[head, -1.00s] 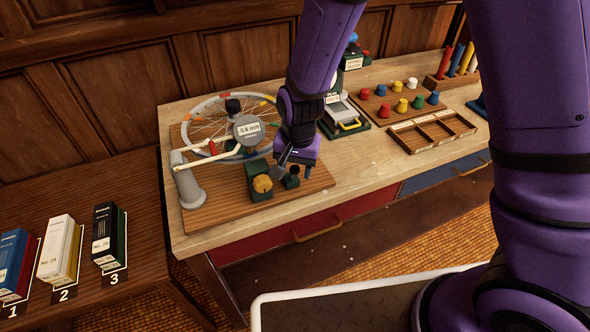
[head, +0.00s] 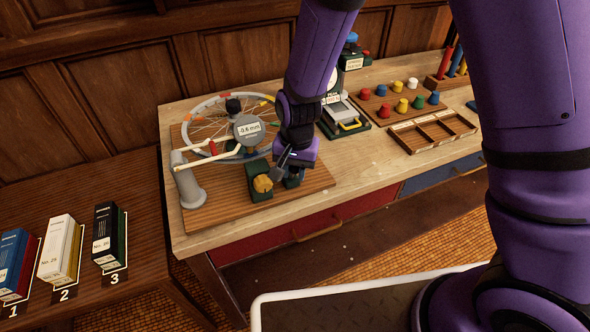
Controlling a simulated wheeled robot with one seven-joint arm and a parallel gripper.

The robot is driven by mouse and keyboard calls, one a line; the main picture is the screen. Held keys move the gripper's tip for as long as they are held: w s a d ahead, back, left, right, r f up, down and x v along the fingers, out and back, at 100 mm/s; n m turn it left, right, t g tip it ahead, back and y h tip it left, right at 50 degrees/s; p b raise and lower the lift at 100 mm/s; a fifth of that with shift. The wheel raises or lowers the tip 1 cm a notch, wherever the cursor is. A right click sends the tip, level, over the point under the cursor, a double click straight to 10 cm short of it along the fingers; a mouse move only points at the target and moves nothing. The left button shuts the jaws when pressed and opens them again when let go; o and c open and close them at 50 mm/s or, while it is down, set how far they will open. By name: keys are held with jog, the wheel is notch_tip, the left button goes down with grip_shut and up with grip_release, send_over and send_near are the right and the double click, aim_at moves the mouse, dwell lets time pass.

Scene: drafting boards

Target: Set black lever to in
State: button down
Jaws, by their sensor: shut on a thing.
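My gripper (head: 284,172) is over the front right of the wooden base board (head: 225,194), at a small dark green block (head: 293,183). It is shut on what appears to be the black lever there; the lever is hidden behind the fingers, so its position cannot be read. Behind stands a spoked wheel (head: 205,118) with a round gauge (head: 248,130) reading about -0.6 mm.
A grey post (head: 189,187) with a pale arm and a red part stands left on the board. To the right are a green-based device (head: 345,118), several coloured knobs (head: 402,106) and an empty wooden tray (head: 432,131). Boxes (head: 55,250) stand on the left bench.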

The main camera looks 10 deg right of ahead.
jog(key=shift+w+a+r+g+h, duration=0.2)
jog(key=shift+w+g, duration=0.15)
jog(key=shift+g, duration=0.25)
jog(key=shift+w+a+r+g+h, duration=0.1)
jog(key=shift+w+g+h, duration=0.15)
jog(key=shift+g, duration=0.35)
jog(key=c, duration=0.9)
grip_release()
jog(key=shift+d, duration=0.1)
jog(key=shift+w, duration=0.1)
jog(key=v, duration=1)
jog(key=shift+w+r, duration=0.1)
jog(key=shift+r, duration=0.25)
